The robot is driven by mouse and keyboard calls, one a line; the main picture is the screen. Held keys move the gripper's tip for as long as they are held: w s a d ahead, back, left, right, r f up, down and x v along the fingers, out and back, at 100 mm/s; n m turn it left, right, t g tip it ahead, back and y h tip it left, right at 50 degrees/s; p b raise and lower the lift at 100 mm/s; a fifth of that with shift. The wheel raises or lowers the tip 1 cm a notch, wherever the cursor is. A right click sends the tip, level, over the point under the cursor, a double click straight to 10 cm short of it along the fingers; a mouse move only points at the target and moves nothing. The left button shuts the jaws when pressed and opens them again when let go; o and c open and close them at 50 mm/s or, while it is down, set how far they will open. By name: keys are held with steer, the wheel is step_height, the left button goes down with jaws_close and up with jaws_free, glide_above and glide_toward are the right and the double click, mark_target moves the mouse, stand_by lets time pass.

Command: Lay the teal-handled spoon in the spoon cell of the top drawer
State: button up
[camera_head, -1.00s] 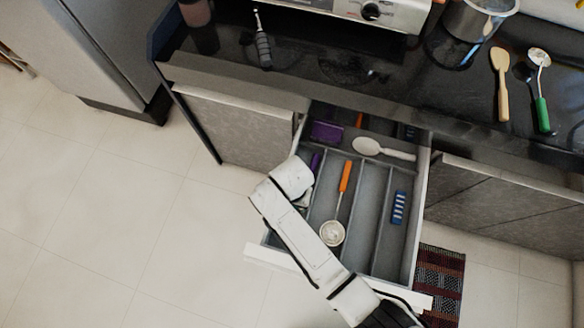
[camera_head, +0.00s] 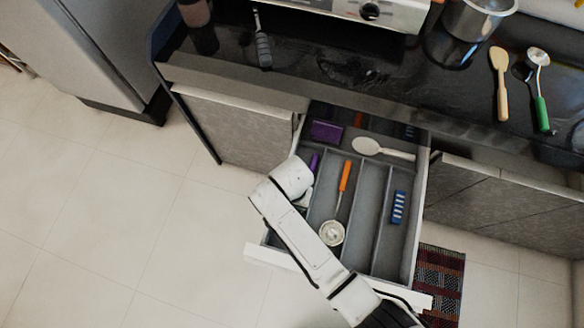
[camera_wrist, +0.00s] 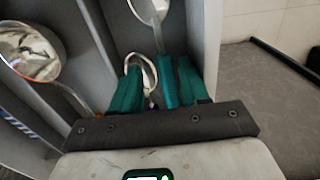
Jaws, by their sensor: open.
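The teal-handled spoon (camera_wrist: 167,72) shows in the wrist view, its pale metal bowl at the top edge and its handle toward my gripper. It lies in or just above the long cell along the drawer's outer side wall; I cannot tell whether it rests on the bottom. My gripper (camera_wrist: 158,86) has teal fingers, spread apart. The spoon handle is between them, nearer the right one; contact is unclear. A shiny metal loop shows by the left finger. In the head view the top drawer (camera_head: 422,190) is pulled open, and my arm hides the gripper and most of the leftmost cell.
An orange-handled ladle (camera_head: 344,178) lies in the neighbouring cell. A blue striped item (camera_head: 398,207) lies farther right. A white spoon (camera_head: 367,146) and a purple box (camera_head: 326,131) lie at the back. A purple handle (camera_head: 314,162) shows beside my arm. Thin dividers separate the cells.

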step_height(320, 180, up, 11)
steer(key=p, duration=0.1)
stand_by(0.4)
steer(key=shift+d+f, duration=0.15)
stand_by(0.4)
